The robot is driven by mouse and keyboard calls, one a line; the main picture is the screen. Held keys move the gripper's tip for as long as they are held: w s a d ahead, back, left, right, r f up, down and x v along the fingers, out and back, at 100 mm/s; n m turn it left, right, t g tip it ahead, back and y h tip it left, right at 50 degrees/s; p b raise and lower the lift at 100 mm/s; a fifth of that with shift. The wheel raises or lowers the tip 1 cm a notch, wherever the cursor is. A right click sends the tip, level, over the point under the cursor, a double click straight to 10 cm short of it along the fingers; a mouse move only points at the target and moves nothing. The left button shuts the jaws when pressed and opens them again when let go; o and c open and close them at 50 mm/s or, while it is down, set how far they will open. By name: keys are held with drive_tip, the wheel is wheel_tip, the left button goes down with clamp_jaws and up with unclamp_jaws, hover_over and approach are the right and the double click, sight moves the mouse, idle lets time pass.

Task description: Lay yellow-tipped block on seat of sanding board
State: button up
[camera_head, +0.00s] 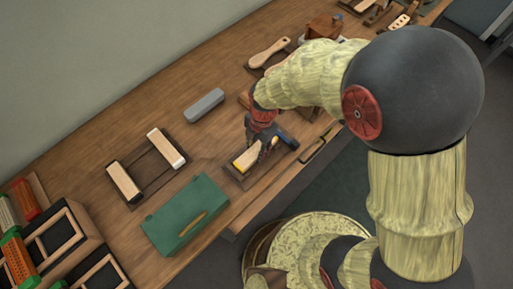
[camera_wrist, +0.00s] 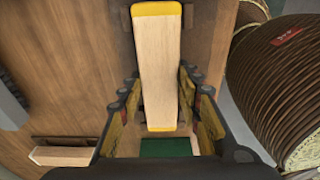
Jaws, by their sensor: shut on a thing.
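The yellow-tipped block (camera_head: 246,160) is pale wood with yellow ends. In the wrist view the block (camera_wrist: 160,70) lies lengthwise between my fingers, with a yellow band at each end. My gripper (camera_head: 261,146) is shut on it and points down at the table. Below it is a dark brown board (camera_head: 232,187), partly hidden by the block and gripper; I cannot tell for sure that this is the sanding board. Whether the block touches this board or hangs just above it is unclear. A blue piece (camera_head: 287,139) shows just right of my gripper.
A green box (camera_head: 187,215) stands front-left of the gripper. A dark frame with two pale bars (camera_head: 123,182) lies further left, and a grey block (camera_head: 204,105) behind. A wooden brush (camera_head: 269,52) lies farther back. Dark trays (camera_head: 60,237) fill the lower left corner.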

drive_tip(key=shift+f, duration=0.35)
drive_tip(key=o, duration=1.3)
drive_tip(key=shift+o, duration=0.4)
drive_tip(key=o, duration=0.4)
drive_tip(key=shift+c, duration=0.2)
drive_tip(key=shift+o, duration=0.2)
drive_tip(key=shift+r, duration=0.1)
drive_tip(key=shift+w+d+r+p, duration=0.1)
drive_tip(key=shift+r+p, duration=0.65)
drive_tip(key=shift+r, duration=0.55)
drive_tip(key=shift+w+d+r+p, duration=0.15)
drive_tip(key=shift+r+p, duration=0.65)
drive_tip(key=shift+r, duration=0.5)
drive_tip(key=shift+w+d+r+p, duration=0.1)
drive_tip(key=shift+r+p, duration=0.65)
drive_tip(key=shift+r, duration=0.55)
